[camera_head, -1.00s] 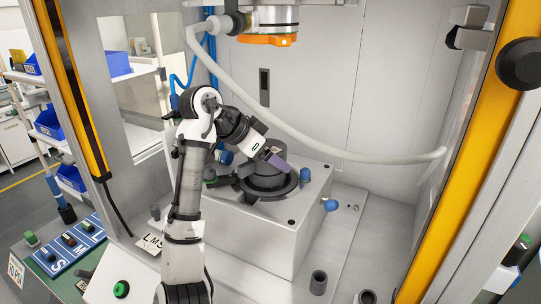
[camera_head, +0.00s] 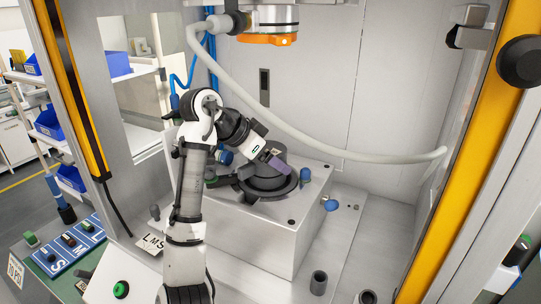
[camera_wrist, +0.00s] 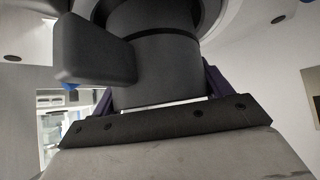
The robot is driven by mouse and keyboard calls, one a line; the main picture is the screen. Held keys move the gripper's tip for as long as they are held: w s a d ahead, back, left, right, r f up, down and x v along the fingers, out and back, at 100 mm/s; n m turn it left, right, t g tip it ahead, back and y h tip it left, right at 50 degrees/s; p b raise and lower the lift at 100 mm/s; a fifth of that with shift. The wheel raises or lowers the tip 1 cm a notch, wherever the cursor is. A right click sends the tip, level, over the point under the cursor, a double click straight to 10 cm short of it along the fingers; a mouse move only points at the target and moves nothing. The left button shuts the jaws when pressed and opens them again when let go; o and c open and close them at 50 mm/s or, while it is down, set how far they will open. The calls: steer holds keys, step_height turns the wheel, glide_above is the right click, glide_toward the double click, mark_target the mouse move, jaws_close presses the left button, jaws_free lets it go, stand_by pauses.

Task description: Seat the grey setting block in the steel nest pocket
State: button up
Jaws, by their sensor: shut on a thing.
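My gripper (camera_head: 277,166) has purple fingers and reaches down from the left over the metal box. The wrist view shows its two purple fingers on either side of a dark grey round body with a thick side lug (camera_wrist: 95,50). I take this body to be the grey setting block (camera_wrist: 155,75), and the gripper is shut on it. In the head view the block (camera_head: 271,150) is partly behind the fingers. It stands upright over the dark round nest (camera_head: 268,194). The pocket is hidden under it, so I cannot tell how deep the block sits.
The nest is on a pale metal box (camera_head: 270,235). Blue knobs (camera_head: 330,204) stand at its right. The orange-rimmed press head (camera_head: 266,40) hangs above, and a pale hose (camera_head: 300,130) sags behind. A grey cup (camera_head: 318,282) stands on the floor plate at front right.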

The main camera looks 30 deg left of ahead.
steer(key=shift+f+b, duration=0.45)
steer(key=shift+f, duration=0.5)
steer(key=shift+r, duration=0.2)
steer(key=shift+r+p, duration=1.15)
steer(key=shift+r, duration=0.05)
steer(key=shift+f+b, duration=0.8)
steer(key=shift+f, duration=0.65)
steer(key=o, duration=1.3)
steer(key=b+v, duration=0.2)
steer(key=v, duration=1.2)
